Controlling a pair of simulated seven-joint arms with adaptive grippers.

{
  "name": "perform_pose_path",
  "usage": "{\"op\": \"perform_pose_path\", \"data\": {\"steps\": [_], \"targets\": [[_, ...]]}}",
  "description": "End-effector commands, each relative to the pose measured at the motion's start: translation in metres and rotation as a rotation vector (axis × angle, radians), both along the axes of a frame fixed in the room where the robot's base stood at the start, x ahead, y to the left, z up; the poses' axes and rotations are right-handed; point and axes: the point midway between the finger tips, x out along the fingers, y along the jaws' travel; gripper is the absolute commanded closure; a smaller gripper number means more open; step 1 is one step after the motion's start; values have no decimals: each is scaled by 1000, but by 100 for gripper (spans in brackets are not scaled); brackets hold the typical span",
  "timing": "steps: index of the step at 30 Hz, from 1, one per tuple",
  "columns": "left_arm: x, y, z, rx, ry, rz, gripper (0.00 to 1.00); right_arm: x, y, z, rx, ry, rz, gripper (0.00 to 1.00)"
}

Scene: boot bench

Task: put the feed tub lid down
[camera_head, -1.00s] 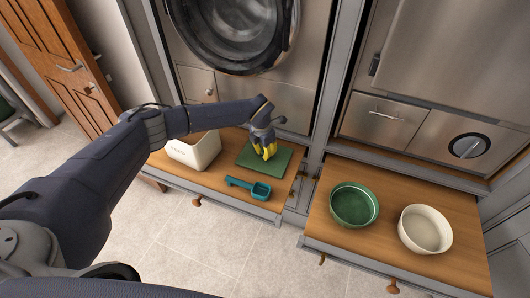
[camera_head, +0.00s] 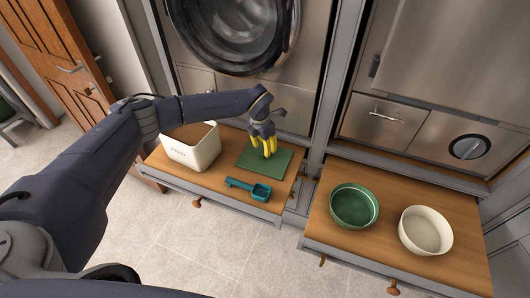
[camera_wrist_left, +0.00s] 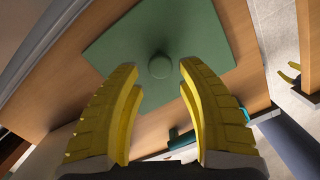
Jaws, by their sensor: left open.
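The feed tub lid (camera_head: 279,163) is a flat green square lying on the wooden bench top. In the left wrist view the lid (camera_wrist_left: 205,35) has a round knob (camera_wrist_left: 160,66) in its middle. My left gripper (camera_head: 267,152) has yellow fingers and hangs over the lid. In the left wrist view the gripper (camera_wrist_left: 158,85) is open, its fingers apart on either side of the knob and not touching it. The white feed tub (camera_head: 193,153) stands to the left of the lid, its top open and brown inside. My right gripper is not in view.
A teal scoop (camera_head: 250,189) lies in front of the lid near the bench's front edge. On the right bench stand a green bowl (camera_head: 354,205) and a cream bowl (camera_head: 425,231). A steel cabinet front with a round door (camera_head: 235,35) rises behind the left bench.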

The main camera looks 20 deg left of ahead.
Motion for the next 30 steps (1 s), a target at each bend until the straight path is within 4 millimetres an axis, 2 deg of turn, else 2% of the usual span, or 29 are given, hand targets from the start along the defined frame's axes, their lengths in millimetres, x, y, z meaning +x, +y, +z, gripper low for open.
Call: {"op": "perform_pose_path", "data": {"steps": [1, 6, 13, 19, 30], "targets": [[0, 1, 11, -1, -3, -2, 62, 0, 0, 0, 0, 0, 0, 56], [-3, 2, 39, 0, -4, -3, 62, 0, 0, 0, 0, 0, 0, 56], [-6, 4, 65, 1, -1, 0, 62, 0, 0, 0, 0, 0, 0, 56], [-8, 5, 75, 1, 1, -1, 62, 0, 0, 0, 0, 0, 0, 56], [-8, 5, 76, 1, 1, -1, 62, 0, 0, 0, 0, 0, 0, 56]]}}
